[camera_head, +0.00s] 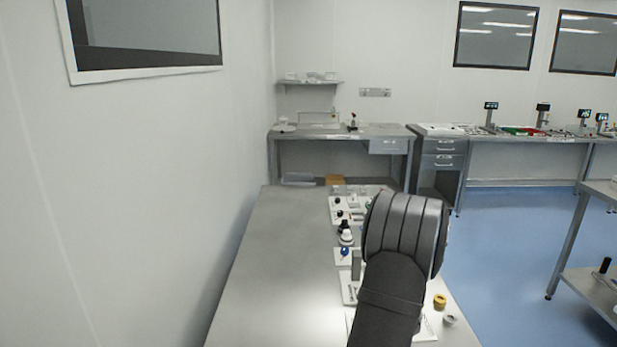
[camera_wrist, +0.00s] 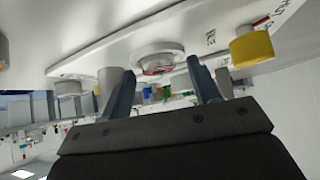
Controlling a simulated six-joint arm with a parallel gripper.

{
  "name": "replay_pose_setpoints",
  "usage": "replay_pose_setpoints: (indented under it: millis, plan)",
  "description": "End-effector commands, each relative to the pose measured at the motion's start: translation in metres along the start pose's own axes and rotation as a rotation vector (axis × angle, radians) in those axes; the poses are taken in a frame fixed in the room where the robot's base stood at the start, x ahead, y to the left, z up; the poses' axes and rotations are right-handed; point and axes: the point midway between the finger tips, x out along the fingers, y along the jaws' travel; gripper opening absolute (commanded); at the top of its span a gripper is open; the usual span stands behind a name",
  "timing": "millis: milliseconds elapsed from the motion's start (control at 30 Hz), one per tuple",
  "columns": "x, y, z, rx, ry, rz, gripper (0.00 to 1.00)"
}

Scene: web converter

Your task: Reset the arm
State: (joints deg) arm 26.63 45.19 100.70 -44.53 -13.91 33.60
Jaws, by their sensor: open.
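My arm (camera_head: 400,255) stands in the front right of the head view, over the right part of the steel table (camera_head: 270,270). It hides its own gripper there. In the wrist view my gripper (camera_wrist: 158,68) has its two blue-grey fingers spread apart, with nothing held between them. The wrist view is tilted. Just beyond the fingertips is a pale panel (camera_wrist: 110,42) with a round white fitting (camera_wrist: 157,52) that has a red ring. A yellow cylinder (camera_wrist: 251,46) is on the panel to the right of the fingers. I cannot tell the gap to the panel.
Small boards with coloured knobs (camera_head: 343,252) line the table left of my arm. A yellow ring (camera_head: 440,301) and a pale cup (camera_head: 449,320) lie near its right edge. The table's left half is bare. A white wall (camera_head: 120,200) borders it on the left.

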Motion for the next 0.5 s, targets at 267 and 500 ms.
replay_pose_setpoints:
  millis: [267,500]
  plan:
    - [-0.03,0.001,-0.007,0.0,0.002,0.001,0.57]
    - [-0.065,0.0,-0.007,0.0,0.003,0.001,0.57]
